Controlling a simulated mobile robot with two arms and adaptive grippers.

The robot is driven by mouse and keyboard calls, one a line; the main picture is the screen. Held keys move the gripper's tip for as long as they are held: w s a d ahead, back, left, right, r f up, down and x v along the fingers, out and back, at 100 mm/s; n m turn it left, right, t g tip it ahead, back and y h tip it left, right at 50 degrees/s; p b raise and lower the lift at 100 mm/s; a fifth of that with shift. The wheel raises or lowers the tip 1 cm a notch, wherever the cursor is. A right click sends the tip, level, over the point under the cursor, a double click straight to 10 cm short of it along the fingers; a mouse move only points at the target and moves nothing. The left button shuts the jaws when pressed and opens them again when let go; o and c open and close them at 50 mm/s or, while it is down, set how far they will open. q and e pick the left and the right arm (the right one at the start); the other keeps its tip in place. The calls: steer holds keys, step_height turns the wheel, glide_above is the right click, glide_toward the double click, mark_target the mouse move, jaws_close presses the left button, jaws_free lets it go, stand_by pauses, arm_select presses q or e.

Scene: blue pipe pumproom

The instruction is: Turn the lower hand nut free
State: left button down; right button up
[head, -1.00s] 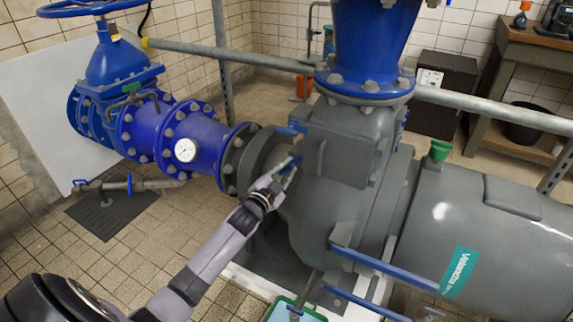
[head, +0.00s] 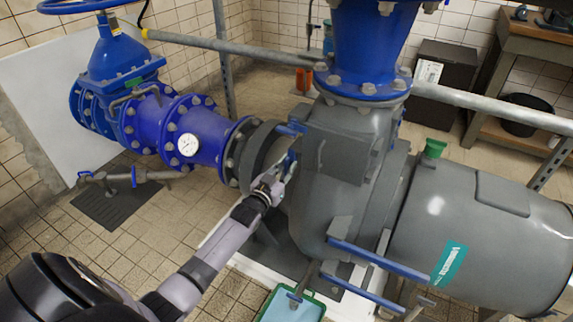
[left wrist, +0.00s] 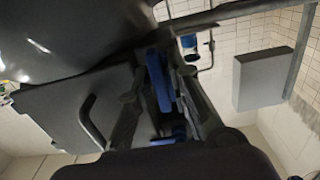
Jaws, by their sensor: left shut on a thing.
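The grey pump casing (head: 345,200) stands in the middle of the head view, with a flat cover (head: 335,145) on its upper side. The upper blue hand nut (head: 290,128) sticks out at the cover's left edge. The lower blue hand nut (head: 291,158) is just below it, partly hidden by my left gripper (head: 283,172). My left gripper is shut on this lower nut. In the left wrist view a blue nut (left wrist: 158,82) lies between the two dark fingers, and more blue (left wrist: 179,132) shows closer to the palm. My right gripper is not in view.
A blue flanged pipe (head: 190,140) with a gauge runs left of the pump. A green-rimmed tray (head: 262,303) is on the floor below. Blue-and-grey bars (head: 380,262) project in front of the pump.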

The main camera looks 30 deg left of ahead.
arm_select(q)
steer(key=shift+f, duration=0.1)
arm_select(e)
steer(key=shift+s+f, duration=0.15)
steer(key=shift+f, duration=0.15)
arm_select(q)
steer(key=c, duration=1.7)
jaws_free()
steer(key=shift+s, duration=0.1)
steer(key=s, duration=1.2)
steer(key=shift+d, duration=0.35)
steer(key=shift+w, duration=0.1)
